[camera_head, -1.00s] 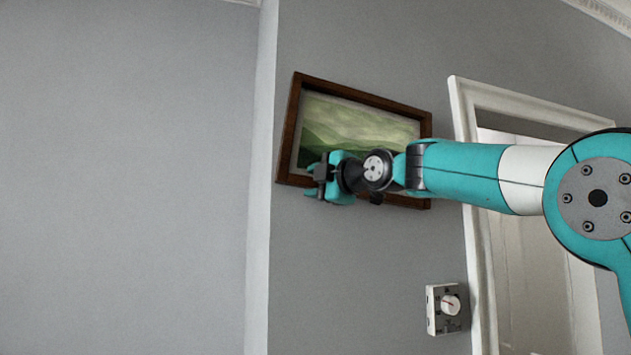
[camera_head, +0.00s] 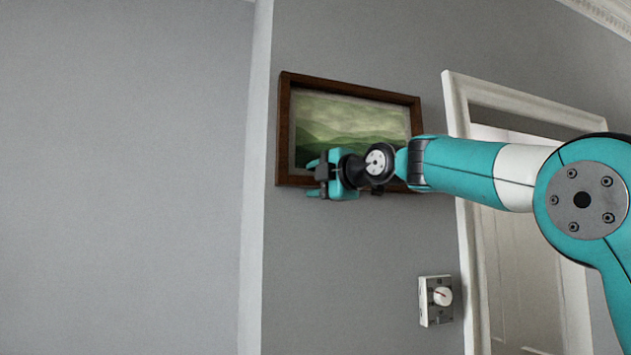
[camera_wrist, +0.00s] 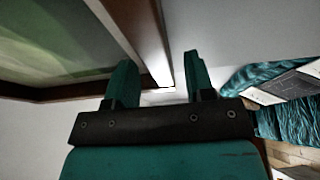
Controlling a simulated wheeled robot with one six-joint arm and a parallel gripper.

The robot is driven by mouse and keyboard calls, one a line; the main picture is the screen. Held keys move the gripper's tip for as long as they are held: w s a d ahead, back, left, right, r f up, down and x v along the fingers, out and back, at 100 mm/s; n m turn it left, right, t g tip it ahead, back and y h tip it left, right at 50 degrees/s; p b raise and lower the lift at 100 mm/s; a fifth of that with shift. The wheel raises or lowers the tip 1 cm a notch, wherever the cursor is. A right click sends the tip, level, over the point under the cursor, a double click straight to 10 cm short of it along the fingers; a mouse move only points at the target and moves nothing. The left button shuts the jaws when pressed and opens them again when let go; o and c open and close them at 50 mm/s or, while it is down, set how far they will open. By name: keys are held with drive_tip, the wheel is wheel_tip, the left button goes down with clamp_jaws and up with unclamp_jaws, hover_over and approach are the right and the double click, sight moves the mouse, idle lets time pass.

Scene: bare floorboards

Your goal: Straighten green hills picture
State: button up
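The green hills picture (camera_head: 352,119) hangs on the grey wall in a dark brown wooden frame, close to level in the head view. My gripper (camera_head: 314,179) is at its lower left part, covering some of the bottom bar. In the wrist view the picture (camera_wrist: 60,40) fills the upper left, and a corner of its frame shows beyond my gripper (camera_wrist: 158,82). The two teal fingers stand apart with a clear gap, the frame corner appearing between them. Whether a finger touches the frame cannot be told.
A white door frame (camera_head: 462,190) stands to the right of the picture. A small white box with a dial (camera_head: 436,300) is on the wall below. A wall corner lies just left of the picture. The wall under the picture is mostly clear.

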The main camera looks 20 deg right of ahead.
drive_tip(key=shift+s, duration=0.1)
drive_tip(key=shift+s+d+f+b, duration=0.1)
drive_tip(key=shift+s+d+b, duration=0.1)
drive_tip(key=shift+s+b, duration=0.15)
drive_tip(key=b+v, duration=0.7)
drive_tip(key=v, duration=0.9)
drive_tip(key=shift+s, duration=0.3)
drive_tip(key=s+a+f+m+g, duration=0.1)
drive_tip(key=a+f+m+g, duration=0.4)
drive_tip(key=f, duration=0.9)
drive_tip(key=s+a+f+m+g, duration=0.25)
drive_tip(key=a+f+m, duration=0.3)
drive_tip(key=f, duration=0.85)
drive_tip(key=s+a+f+m+g+h, duration=0.1)
drive_tip(key=s+f+g, duration=0.3)
drive_tip(key=s+f, duration=0.5)
drive_tip(key=s+a+f+m+g+h, duration=0.1)
drive_tip(key=s+f+m+g, duration=0.3)
drive_tip(key=s+f, duration=0.6)
wheel_tip(320, 180, down, 2)
drive_tip(key=shift+s+a+f+g+h, duration=0.1)
drive_tip(key=shift+s+a+g+h, duration=0.1)
drive_tip(key=shift+a+g+h, duration=0.35)
